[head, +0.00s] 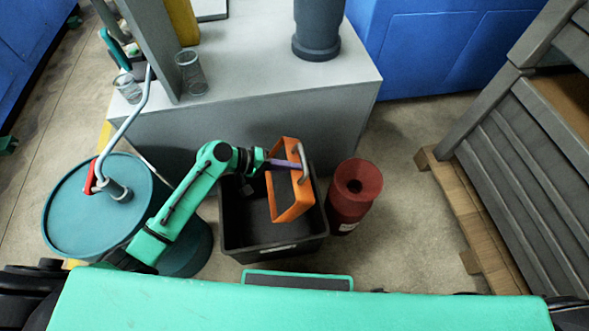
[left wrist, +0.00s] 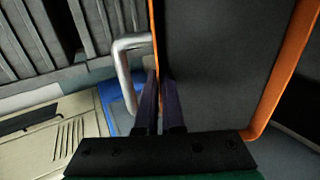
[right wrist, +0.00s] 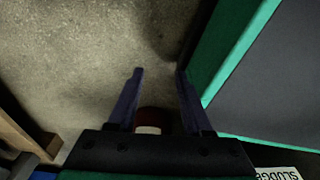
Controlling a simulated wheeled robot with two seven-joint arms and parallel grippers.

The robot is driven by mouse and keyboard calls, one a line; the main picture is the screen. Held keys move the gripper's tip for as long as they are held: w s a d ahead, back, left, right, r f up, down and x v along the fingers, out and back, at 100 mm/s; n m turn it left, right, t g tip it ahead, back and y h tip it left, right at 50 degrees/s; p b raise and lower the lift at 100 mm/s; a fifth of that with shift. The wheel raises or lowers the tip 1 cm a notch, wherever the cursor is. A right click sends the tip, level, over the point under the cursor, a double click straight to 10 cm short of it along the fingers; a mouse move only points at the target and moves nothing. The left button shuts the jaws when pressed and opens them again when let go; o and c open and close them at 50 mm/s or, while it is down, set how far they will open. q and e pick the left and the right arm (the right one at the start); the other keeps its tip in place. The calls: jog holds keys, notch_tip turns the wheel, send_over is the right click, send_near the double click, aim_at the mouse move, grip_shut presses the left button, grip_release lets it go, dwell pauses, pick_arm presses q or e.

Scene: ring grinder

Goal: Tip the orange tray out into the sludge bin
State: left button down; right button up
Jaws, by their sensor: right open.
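The orange tray (head: 291,207) is tipped steeply on its side above the black sludge bin (head: 245,247), partly within the outline of its opening. My left gripper (head: 288,164) is shut on the tray's wall near a grey metal handle (head: 303,163). The left wrist view shows the fingers (left wrist: 160,100) on either side of the wall, with the tray's dark face and orange rim (left wrist: 287,75) to the right. I cannot tell whether anything is in the tray. My right gripper (right wrist: 158,85) is open and empty, above the floor. A sludge label (right wrist: 279,173) shows at lower right.
A red canister (head: 352,200) stands close right of the bin. A teal drum (head: 95,220) is at left. A grey machine base (head: 250,115) stands behind the bin. Grey crates on a wooden pallet (head: 465,215) stand at right. Bare floor (head: 415,240) lies between canister and pallet.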

jog(key=w+a+r+b, duration=0.2)
jog(key=w+r+b, duration=0.3)
jog(key=w, duration=0.6)
pick_arm(q)
jog(key=s+a+r+t+h+b, duration=0.1)
jog(key=a+h+b, duration=0.4)
jog(key=a, duration=0.1)
jog(key=shift+s+a+h+b, duration=0.25)
jog(key=shift+s+h+b, duration=0.05)
jog(key=shift+s, duration=0.05)
pick_arm(e)
jog(key=w+a+r, duration=0.3)
jog(key=r, duration=0.8)
jog(key=shift+r+t+y, duration=0.15)
jog(key=shift+t+y, duration=0.15)
jog(key=shift+y, duration=0.1)
dwell(2.2)
pick_arm(q)
jog(key=shift+r, duration=0.1)
